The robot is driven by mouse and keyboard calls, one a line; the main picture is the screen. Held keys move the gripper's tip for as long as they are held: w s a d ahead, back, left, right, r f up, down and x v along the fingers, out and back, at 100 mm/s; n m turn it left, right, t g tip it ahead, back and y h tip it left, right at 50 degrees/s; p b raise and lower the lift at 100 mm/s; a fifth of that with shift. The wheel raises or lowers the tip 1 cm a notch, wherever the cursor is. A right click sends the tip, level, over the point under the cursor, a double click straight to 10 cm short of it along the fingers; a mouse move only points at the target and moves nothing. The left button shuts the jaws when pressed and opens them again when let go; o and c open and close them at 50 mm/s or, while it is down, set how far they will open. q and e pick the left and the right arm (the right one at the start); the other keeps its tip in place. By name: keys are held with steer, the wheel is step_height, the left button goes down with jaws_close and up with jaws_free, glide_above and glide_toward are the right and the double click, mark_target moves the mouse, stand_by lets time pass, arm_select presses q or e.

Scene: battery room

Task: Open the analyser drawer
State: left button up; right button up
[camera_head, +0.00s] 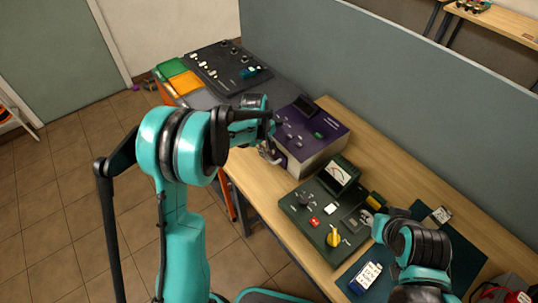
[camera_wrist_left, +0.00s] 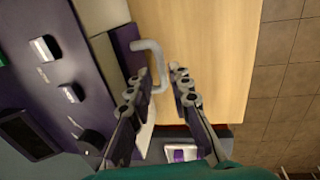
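The analyser (camera_head: 318,140) is a purple-topped box with a pale lower body on the wooden bench. In the left wrist view its purple top (camera_wrist_left: 65,65) has knobs and a dark screen. A purple drawer front (camera_wrist_left: 124,42) lies along its front side, with a pale bent handle (camera_wrist_left: 150,46). I cannot tell whether the drawer is shut fully. My left gripper (camera_head: 270,152) is at the analyser's front. In the left wrist view its fingers (camera_wrist_left: 160,78) are apart, with part of the handle between them; contact is unclear. My right gripper (camera_head: 370,218) is beside the green meter box, fingers unclear.
The green meter box (camera_head: 300,218) with its dial stands right of the analyser. A blue-and-white device (camera_head: 366,278) lies on a dark mat. Orange (camera_head: 185,83) and green (camera_head: 171,68) trays lie on the left table. A grey partition (camera_head: 400,75) runs behind.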

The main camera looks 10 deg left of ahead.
arm_select(q)
steer(key=shift+w+d+f, duration=0.1)
steer(key=shift+f, duration=0.6)
steer(key=shift+w+d+f, duration=0.1)
steer(key=shift+f, duration=0.6)
arm_select(e)
steer(key=shift+f, duration=0.3)
arm_select(q)
jaws_close()
steer(key=shift+s+a, duration=0.1)
steer(key=shift+a, duration=0.05)
